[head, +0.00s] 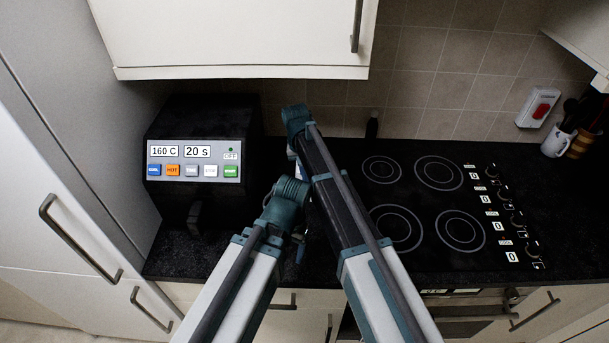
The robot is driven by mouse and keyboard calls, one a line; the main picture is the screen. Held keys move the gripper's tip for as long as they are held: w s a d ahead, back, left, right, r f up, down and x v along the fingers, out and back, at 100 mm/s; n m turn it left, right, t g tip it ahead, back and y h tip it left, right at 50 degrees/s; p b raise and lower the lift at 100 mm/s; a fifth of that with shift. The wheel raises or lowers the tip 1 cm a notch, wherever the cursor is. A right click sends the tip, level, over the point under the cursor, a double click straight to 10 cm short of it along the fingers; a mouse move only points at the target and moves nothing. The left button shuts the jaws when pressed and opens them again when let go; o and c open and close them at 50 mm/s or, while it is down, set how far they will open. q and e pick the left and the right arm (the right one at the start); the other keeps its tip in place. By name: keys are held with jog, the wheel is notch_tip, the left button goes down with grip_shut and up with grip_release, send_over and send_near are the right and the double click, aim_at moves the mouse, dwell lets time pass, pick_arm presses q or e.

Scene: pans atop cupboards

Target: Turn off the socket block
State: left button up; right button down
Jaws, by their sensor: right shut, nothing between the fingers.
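The socket block is a white wall unit (538,107) with a red rocker switch (541,111), fixed to the tiled wall at the upper right. It is in plain view, with nothing in front of it. My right gripper (298,170) is shut and empty, partly hidden behind my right arm. It is far to the left of the socket block and apart from it. My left gripper (300,248) is mostly hidden beside the arms, low over the counter, and its jaws cannot be made out.
A black appliance (195,172) showing 160 C, 20 S and OFF stands on the left of the dark counter. A hob (438,207) with several rings lies on the right. A white mug (556,142) and dark utensils stand below the socket block. A wall cupboard (240,35) overhangs the counter.

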pick_arm(q)
notch_tip(320, 180, up, 12)
jog(key=p, duration=1)
jog(key=shift+a+f+p, duration=0.15)
jog(key=shift+a+p, duration=0.05)
jog(key=shift+p, duration=0.1)
pick_arm(e)
notch_tip(320, 180, up, 12)
jog(key=a, duration=0.1)
jog(key=shift+a+f, duration=0.2)
pick_arm(q)
jog(key=shift+f, duration=0.1)
